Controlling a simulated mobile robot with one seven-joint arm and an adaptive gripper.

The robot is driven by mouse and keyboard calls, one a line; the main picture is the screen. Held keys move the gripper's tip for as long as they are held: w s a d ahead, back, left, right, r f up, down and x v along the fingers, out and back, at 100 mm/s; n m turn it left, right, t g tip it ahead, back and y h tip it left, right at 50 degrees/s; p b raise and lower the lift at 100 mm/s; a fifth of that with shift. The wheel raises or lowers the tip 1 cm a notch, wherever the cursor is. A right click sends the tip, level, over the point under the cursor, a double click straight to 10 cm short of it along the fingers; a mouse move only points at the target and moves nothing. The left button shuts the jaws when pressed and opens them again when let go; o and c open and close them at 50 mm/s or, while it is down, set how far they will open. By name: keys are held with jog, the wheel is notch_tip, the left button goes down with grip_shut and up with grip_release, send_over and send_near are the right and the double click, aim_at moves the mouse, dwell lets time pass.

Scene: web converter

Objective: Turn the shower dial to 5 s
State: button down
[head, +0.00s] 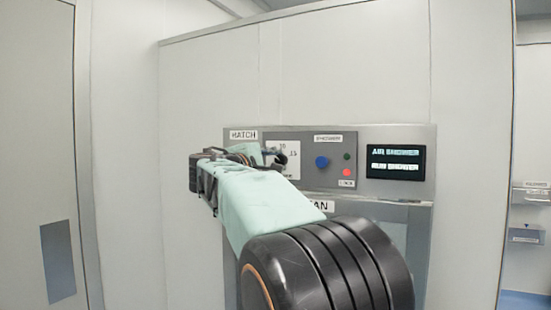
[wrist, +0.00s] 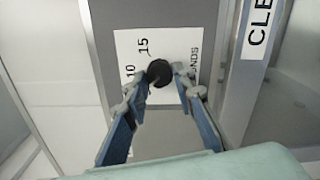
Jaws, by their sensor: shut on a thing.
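The shower dial (wrist: 159,72) is a round black knob on a white scale plate (wrist: 128,45) in the wrist view. The marks 10 and 15 and part of a word ending in NDS show on the plate; no 5 is legible. My gripper (wrist: 161,76) is shut on the dial, with one blue-and-grey finger on each side of it. Which mark the dial points to cannot be told. In the head view my gripper (head: 262,156) is at the left of the control panel (head: 412,188) and covers most of the dial.
Further right is a dark display (head: 395,161) with blurred text starting AIR SHOWER. A HATCH label (head: 243,134) sits at the panel's upper left.

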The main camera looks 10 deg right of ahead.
jog(key=shift+n+p, duration=0.45)
jog(key=shift+n, duration=0.75)
jog(key=c, duration=1.6)
grip_release()
jog(key=v, duration=1.2)
